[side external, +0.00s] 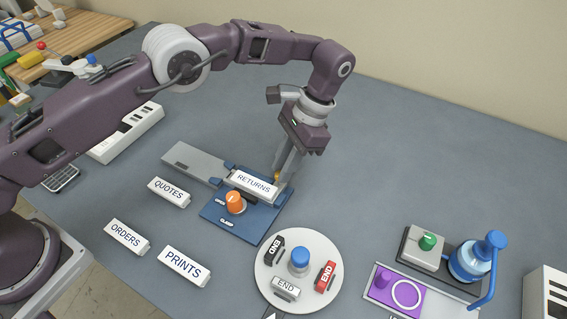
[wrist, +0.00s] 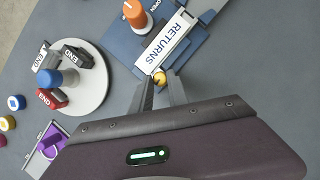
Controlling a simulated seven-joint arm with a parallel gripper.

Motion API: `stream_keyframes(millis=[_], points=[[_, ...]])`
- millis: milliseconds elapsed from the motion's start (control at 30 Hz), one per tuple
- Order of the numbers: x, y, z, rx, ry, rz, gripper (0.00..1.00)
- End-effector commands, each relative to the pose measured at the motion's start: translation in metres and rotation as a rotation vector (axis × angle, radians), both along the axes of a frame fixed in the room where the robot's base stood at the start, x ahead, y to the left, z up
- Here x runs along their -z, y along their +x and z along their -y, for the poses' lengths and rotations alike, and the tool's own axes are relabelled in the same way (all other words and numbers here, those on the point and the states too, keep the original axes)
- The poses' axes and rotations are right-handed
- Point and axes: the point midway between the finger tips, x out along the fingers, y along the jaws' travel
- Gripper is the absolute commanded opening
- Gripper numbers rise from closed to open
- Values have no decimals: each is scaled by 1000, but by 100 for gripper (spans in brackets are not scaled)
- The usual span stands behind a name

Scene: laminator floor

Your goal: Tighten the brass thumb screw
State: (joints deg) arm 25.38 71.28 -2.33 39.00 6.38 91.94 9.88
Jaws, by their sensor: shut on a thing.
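The brass thumb screw (wrist: 159,77) is a small gold knob at the end of the RETURNS block in the wrist view. In the side external view a bit of the brass screw (side external: 277,176) shows beside my fingers. My gripper (wrist: 160,82) is shut on the screw, with its fingertips on either side of it. In the side external view my gripper (side external: 280,182) points down at the block's right end. The white RETURNS block (side external: 254,184) lies on the blue fixture (side external: 225,221), which has an orange knob (side external: 235,203).
A round white turntable (side external: 262,275) with END blocks and a blue knob stands in front. QUOTES (side external: 169,191), ORDERS (side external: 127,236) and PRINTS (side external: 185,266) blocks lie to the left. A purple fixture (side external: 411,300) and a blue-handled device (side external: 470,262) stand at right. The table behind is clear.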

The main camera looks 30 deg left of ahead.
Motion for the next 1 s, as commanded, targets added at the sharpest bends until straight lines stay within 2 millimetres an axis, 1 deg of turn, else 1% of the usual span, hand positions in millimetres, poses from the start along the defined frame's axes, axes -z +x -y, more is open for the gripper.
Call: stream_keyframes(millis=[133,333,867,900,967,1000], points=[[0,0,1,69,0,1,0],[0,-1,1,125,1,1,0],[0,-1,1,147,0,1,0],[0,-1,1,147,0,1,22],[0,-1,1,147,0,1,34],[0,-1,1,147,0,1,42]])
